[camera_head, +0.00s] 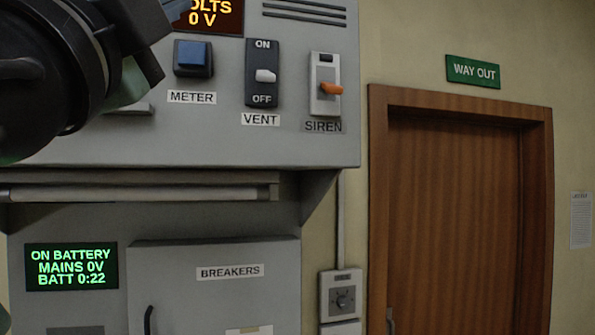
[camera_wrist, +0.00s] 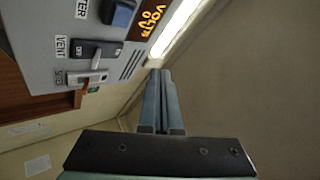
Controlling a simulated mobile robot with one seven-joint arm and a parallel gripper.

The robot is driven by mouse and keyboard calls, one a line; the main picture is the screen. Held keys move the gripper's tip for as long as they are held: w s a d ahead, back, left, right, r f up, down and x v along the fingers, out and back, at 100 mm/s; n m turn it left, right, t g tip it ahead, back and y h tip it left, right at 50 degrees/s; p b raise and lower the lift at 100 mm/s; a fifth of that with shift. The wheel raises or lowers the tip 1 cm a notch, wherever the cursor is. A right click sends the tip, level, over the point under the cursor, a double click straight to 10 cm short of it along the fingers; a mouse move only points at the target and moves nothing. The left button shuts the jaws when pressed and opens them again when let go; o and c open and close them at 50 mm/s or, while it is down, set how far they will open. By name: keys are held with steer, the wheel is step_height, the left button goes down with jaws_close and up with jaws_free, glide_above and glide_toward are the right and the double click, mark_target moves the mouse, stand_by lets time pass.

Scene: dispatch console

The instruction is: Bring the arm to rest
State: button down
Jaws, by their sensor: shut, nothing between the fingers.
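My gripper (camera_wrist: 160,76) shows in the wrist view with its two grey-blue fingers together and nothing between them. It is in free space beside the grey console panel (camera_wrist: 40,45), touching nothing that I can see. In the head view my dark arm covers the upper left and hides part of the panel; a bluish finger part shows at the top, by the volts display (camera_head: 213,17). The panel carries a blue METER button (camera_head: 193,58), a VENT rocker (camera_head: 264,75) and a SIREN switch with an orange lever (camera_head: 331,89).
A ledge with a rail (camera_head: 140,193) juts out below the panel. Under it are a green-lit battery display (camera_head: 71,267) and the BREAKERS door (camera_head: 215,300). A rotary dial box (camera_head: 342,297) is on the wall. A brown door (camera_head: 455,210) stands right, under a WAY OUT sign (camera_head: 473,72).

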steer(key=s+d+f+n+y+b, duration=0.1)
steer(key=d+f+n+b, duration=0.2)
steer(key=f, duration=0.6)
steer(key=s+d+f+n+t+y+b, duration=0.1)
steer(key=d+f+n+b, duration=0.3)
steer(key=f+n, duration=0.4)
steer(key=s+d+f+n+y+b, duration=0.1)
steer(key=d+f+n+b, duration=0.3)
steer(key=f, duration=0.7)
steer(key=shift+s+d+f+n+b, duration=0.15)
steer(key=shift+s+f+n+b, duration=0.1)
steer(key=shift+s+n+b, duration=0.75)
steer(key=shift+w, duration=0.1)
